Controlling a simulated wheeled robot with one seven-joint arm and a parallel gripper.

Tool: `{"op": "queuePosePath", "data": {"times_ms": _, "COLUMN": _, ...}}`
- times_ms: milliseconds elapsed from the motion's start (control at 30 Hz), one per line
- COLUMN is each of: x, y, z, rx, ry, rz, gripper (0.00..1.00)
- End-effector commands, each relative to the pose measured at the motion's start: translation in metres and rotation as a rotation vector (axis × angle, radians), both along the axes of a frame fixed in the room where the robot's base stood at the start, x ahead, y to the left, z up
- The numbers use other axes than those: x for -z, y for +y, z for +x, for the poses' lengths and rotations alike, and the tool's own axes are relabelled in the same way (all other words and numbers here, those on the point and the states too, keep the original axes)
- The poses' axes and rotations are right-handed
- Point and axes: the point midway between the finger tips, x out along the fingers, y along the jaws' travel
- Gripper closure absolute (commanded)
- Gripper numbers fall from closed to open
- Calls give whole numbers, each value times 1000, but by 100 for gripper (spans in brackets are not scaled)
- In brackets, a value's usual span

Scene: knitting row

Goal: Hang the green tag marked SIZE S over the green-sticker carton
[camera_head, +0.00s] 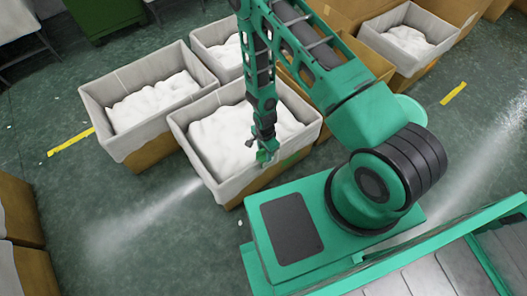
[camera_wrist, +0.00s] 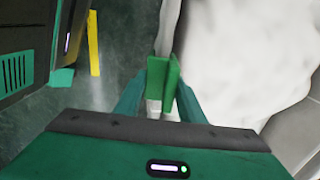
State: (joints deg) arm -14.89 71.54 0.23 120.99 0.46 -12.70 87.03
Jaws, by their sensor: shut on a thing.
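My gripper (camera_head: 263,157) is shut on a small green tag, seen in the wrist view as a folded green piece (camera_wrist: 158,76) between my fingertips. No lettering on the tag can be read. The carton with a green patch on its front, the green sticker (camera_head: 296,158), has a grey liner (camera_head: 229,187) and holds white fluffy material. My gripper is at this carton's near wall, close to the rim. In the wrist view the tag is in line with the rim (camera_wrist: 170,28); I cannot tell whether they touch.
Two similar lined cartons stand at the left (camera_head: 118,138) and behind (camera_head: 208,38). Another filled carton (camera_head: 437,50) stands at the back right. Brown boxes (camera_head: 18,212) are at the left edge. Green floor (camera_head: 150,215) is open at the front left.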

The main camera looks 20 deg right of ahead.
Motion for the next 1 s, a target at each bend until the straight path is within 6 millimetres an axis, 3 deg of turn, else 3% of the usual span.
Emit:
{"op": "queuePosePath", "data": {"times_ms": 467, "x": 4, "y": 0, "z": 0, "rx": 0, "ry": 1, "rz": 0, "gripper": 86}}
{"op": "queuePosePath", "data": {"times_ms": 500, "x": 4, "y": 0, "z": 0, "rx": 0, "ry": 1, "rz": 0, "gripper": 57}}
{"op": "queuePosePath", "data": {"times_ms": 567, "x": 4, "y": 0, "z": 0, "rx": 0, "ry": 1, "rz": 0, "gripper": 43}}
{"op": "queuePosePath", "data": {"times_ms": 1000, "x": -4, "y": 0, "z": 1, "rx": 0, "ry": -1, "rz": 0, "gripper": 43}}
